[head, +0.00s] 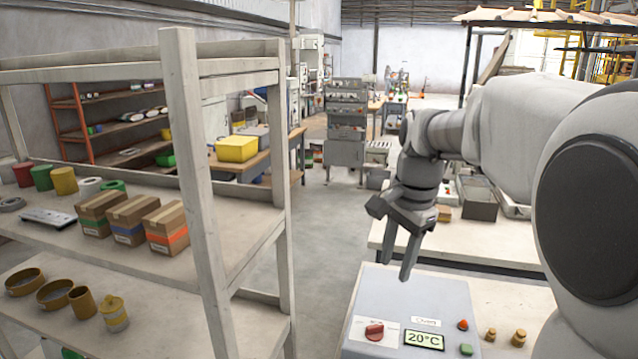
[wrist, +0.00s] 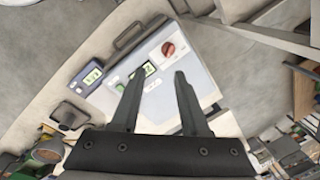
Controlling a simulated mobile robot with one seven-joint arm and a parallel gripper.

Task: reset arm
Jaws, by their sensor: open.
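My gripper (head: 396,252) is open and empty, pointing down. In the head view it hangs right of centre, above and behind the top edge of a grey control box. In the wrist view the two dark fingers of my gripper (wrist: 157,98) are spread apart with nothing between them. The control box (head: 392,300) has a red knob, a display reading 20°C, and red and green buttons. It also shows beyond the fingers in the wrist view (wrist: 190,75).
A pale wooden shelf (head: 190,120) fills the left, holding boxes (head: 166,228), tins and rolls. A yellow bin (head: 237,149) stands on a bench behind it. A worktable (head: 490,240) is at right. The floor aisle (head: 325,225) between shelf and worktable is clear.

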